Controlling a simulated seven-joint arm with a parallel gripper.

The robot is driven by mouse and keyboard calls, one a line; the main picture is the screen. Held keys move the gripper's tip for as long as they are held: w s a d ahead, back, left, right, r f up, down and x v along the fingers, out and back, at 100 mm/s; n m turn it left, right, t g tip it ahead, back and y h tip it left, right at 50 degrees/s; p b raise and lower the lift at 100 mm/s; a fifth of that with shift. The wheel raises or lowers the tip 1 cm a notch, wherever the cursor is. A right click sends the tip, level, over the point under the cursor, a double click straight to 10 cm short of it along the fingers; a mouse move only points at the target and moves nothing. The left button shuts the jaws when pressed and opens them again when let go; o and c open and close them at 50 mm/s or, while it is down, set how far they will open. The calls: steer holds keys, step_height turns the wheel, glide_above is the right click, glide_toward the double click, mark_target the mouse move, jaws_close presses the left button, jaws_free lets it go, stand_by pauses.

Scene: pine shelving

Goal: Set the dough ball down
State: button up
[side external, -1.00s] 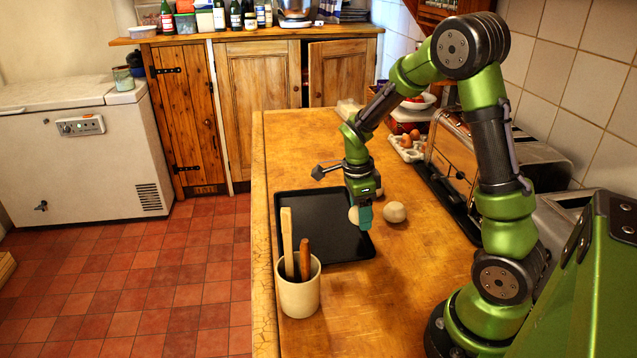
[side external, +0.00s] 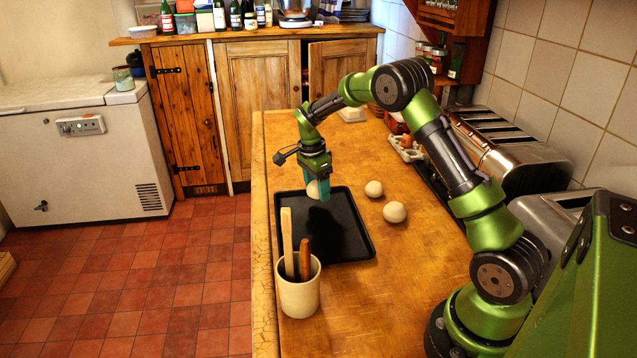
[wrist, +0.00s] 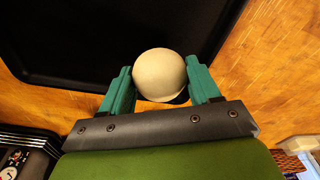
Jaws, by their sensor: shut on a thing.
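My gripper (side external: 318,188) is shut on a pale dough ball (side external: 313,189), held over the far part of the black tray (side external: 335,232). In the wrist view the dough ball (wrist: 160,74) sits between the two teal fingers of my gripper (wrist: 162,85), with the dark tray (wrist: 60,40) behind it. I cannot tell for sure whether the ball touches the tray. Two more dough balls lie on the wooden counter right of the tray, a farther one (side external: 374,188) and a nearer one (side external: 395,212).
A cream crock (side external: 298,296) with wooden utensils stands by the tray's near left corner. A toaster (side external: 520,160) and an egg carton (side external: 405,150) line the counter's right side. The near part of the tray is empty. The counter (side external: 350,310) has free room in front.

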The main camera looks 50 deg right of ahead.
mark_target(313, 195)
steer(key=shift+w+d, duration=0.3)
steer(key=shift+w, duration=0.45)
steer(key=shift+w+f, duration=0.1)
steer(key=shift+f, duration=1.7)
steer(key=shift+f, duration=0.2)
steer(key=o, duration=0.4)
